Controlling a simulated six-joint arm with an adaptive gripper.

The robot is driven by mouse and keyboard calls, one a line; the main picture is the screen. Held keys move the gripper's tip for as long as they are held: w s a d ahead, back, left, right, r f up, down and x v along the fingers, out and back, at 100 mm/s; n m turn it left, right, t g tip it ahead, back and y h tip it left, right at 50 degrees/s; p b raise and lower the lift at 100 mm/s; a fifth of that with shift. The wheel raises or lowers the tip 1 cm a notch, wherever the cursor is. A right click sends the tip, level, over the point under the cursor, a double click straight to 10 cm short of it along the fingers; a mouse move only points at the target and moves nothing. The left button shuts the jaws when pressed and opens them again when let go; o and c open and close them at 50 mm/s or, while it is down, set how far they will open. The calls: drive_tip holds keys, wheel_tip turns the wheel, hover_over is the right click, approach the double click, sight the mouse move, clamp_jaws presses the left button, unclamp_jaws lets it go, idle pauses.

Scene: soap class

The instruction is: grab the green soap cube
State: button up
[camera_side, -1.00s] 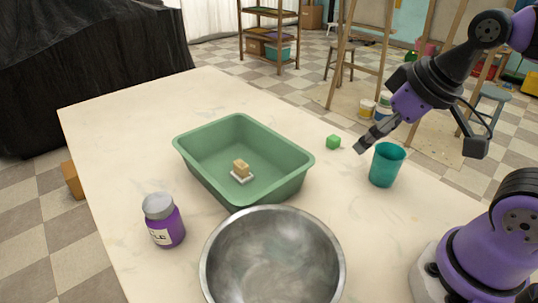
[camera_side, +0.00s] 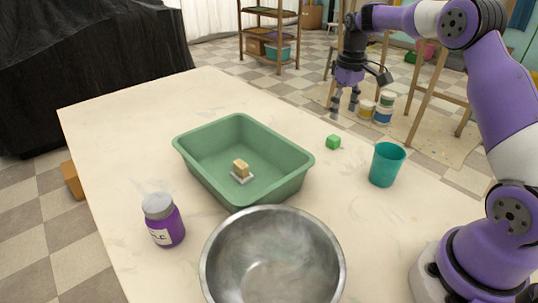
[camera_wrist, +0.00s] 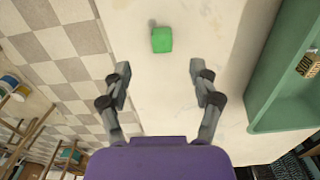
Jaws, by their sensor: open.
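The small green soap cube (camera_side: 333,142) sits on the table right of the green tub, toward the table's far right edge. In the wrist view the cube (camera_wrist: 162,40) lies on the pale tabletop, ahead of the fingertips and roughly centred between them. My gripper (camera_side: 344,108) hangs pointing down above the far right edge, higher than the cube and apart from it. In the wrist view my gripper (camera_wrist: 158,70) has its two fingers spread wide with nothing between them.
A teal cup (camera_side: 386,165) stands right of the cube. The green tub (camera_side: 290,180) holds a tan soap block (camera_side: 241,168) on a white dish. A metal bowl (camera_side: 272,262) and a purple jar (camera_side: 165,222) stand nearer. The tabletop around the cube is clear.

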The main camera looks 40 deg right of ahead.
sight(337, 139)
wheel_tip(337, 139, down, 9)
drive_tip(key=shift+a+f, duration=0.1)
drive_tip(key=shift+a, duration=0.05)
drive_tip(key=c, duration=1)
